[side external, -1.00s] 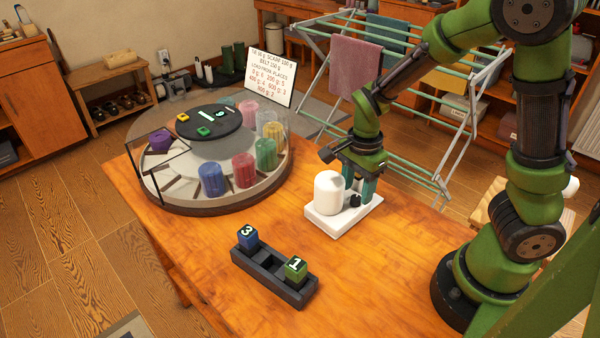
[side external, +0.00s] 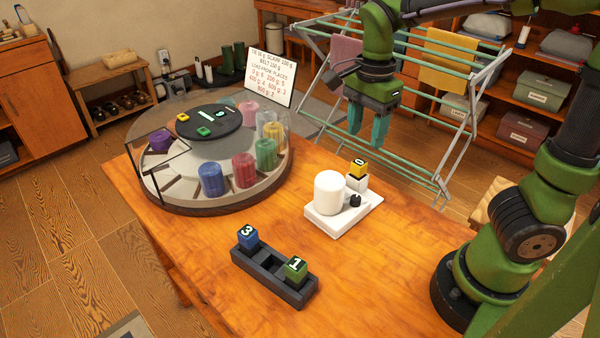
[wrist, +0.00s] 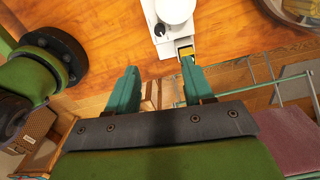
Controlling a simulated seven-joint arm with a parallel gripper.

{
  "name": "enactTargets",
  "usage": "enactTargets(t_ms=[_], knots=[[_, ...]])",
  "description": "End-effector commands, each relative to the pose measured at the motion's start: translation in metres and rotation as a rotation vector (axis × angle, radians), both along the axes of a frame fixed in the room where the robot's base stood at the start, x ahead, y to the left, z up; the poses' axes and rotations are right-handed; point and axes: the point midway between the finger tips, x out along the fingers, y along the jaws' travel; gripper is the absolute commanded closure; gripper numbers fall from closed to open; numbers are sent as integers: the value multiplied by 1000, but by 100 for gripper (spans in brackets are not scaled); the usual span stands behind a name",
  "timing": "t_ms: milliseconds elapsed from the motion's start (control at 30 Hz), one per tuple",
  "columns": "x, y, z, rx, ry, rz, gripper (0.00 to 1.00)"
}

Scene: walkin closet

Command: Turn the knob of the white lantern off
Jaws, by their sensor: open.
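The white lantern (side external: 329,192) stands on a white base (side external: 322,224) on the wooden table. Its small black knob (side external: 355,200) sits on the base beside the white cylinder; the knob also shows in the wrist view (wrist: 159,29). I cannot tell the knob's setting. A yellow cube marked 0 (side external: 357,168) rests on a white post at the back of the base. My gripper (side external: 368,140) is open and empty, raised above and behind the lantern, apart from it. In the wrist view, the open fingers (wrist: 158,88) point toward the lantern's base, with the yellow cube near the right fingertip.
A black rack (side external: 272,272) holds a blue cube marked 3 (side external: 247,236) and a green cube marked 1 (side external: 295,269). A round carousel (side external: 190,208) with coloured cylinders stands at the left. A drying rack (side external: 430,165) stands behind the table.

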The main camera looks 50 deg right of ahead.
Motion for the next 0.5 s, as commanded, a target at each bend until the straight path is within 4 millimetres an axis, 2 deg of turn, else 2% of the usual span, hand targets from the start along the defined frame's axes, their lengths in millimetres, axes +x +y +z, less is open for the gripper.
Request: enactTargets(t_ms=[100, 267, 367, 500], knots=[[0, 1, 0, 1, 0, 2, 48], [0, 14, 1, 7, -4, 35, 48], [0, 16, 1, 11, -4, -53, 48], [0, 7, 0, 6, 0, -260, 48]])
